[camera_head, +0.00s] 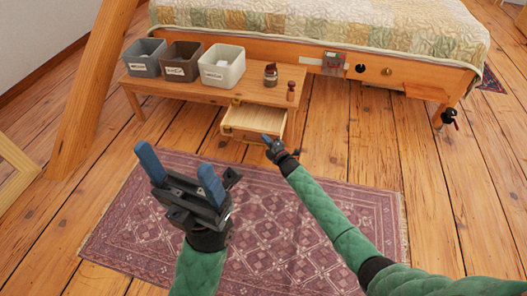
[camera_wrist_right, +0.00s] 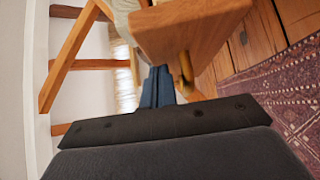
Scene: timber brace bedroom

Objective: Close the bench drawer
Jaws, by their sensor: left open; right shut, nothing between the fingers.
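The wooden bench (camera_head: 200,90) stands at the foot of the bed. Its drawer (camera_head: 252,120) is pulled out toward me, and the part of its inside that shows looks empty. My right gripper (camera_head: 267,138) is shut and empty at the drawer's front right corner. In the right wrist view its blue fingers (camera_wrist_right: 158,85) are together close to a wooden panel (camera_wrist_right: 195,30), apparently the drawer front, with a brass-coloured handle (camera_wrist_right: 185,70). I cannot tell whether they touch. My left gripper (camera_head: 177,165) is open and empty above the rug, away from the drawer.
Grey (camera_head: 145,57), brown (camera_head: 181,62) and white (camera_head: 222,66) bins stand on the bench, with a jar (camera_head: 270,75) and a small wooden figure (camera_head: 291,91) to their right. A timber brace (camera_head: 90,95) slants up at left. The patterned rug (camera_head: 130,215) lies clear before the drawer.

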